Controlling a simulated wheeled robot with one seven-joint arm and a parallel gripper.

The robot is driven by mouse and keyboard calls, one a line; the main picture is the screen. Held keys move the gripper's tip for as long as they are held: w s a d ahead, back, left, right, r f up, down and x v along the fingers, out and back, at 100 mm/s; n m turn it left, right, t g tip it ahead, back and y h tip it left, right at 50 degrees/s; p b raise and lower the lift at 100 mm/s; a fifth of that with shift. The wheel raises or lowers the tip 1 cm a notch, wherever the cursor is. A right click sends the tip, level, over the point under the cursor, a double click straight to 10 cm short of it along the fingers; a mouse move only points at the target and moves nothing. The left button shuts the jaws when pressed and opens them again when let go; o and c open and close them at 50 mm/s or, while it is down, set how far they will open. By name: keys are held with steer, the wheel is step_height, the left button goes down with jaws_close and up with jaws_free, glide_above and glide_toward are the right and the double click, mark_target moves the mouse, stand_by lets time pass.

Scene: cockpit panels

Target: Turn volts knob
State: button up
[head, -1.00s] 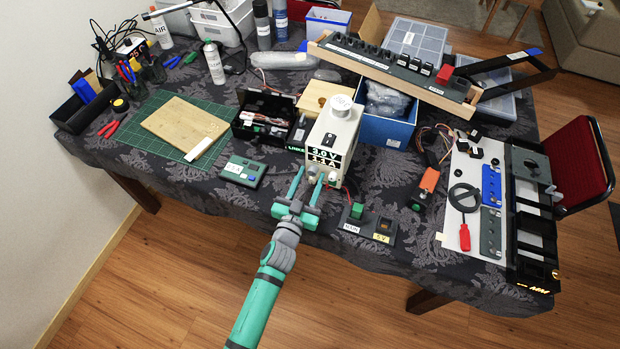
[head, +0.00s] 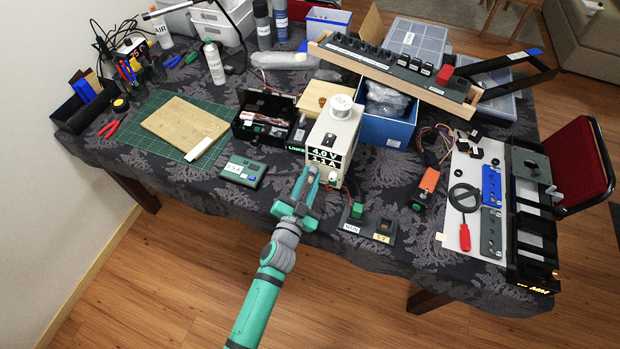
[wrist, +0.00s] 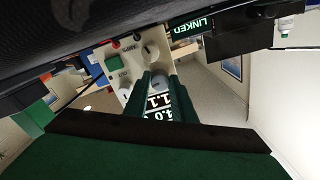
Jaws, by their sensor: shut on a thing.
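The white power supply (head: 334,128) stands near the table's front edge. Its display (head: 324,156) reads 4.0 V, with a smaller line below that looks like 1.1 A. My gripper (head: 308,174) is at the lower left of its front face, shut on a knob that its fingers mostly hide in the head view. In the wrist view, upside down, a grey knob (wrist: 158,82) shows between my two dark green fingertips (wrist: 159,80), beside the display. I take it for the volts knob; its label is not readable. A second knob (head: 332,178) sits to the right.
A green-grey box (head: 244,171) lies left of my gripper. A dark switch block (head: 370,225) with a green switch lies to the right. The floor in front is clear.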

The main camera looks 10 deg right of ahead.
steer(key=shift+m, duration=1.7)
steer(key=o, duration=1.1)
steer(key=shift+c, duration=0.2)
steer(key=shift+a, duration=0.1)
steer(key=shift+s+a, duration=0.3)
steer(key=shift+s, duration=0.15)
steer(key=v, duration=0.9)
steer(key=shift+s+a, duration=0.15)
steer(key=shift+s, duration=0.15)
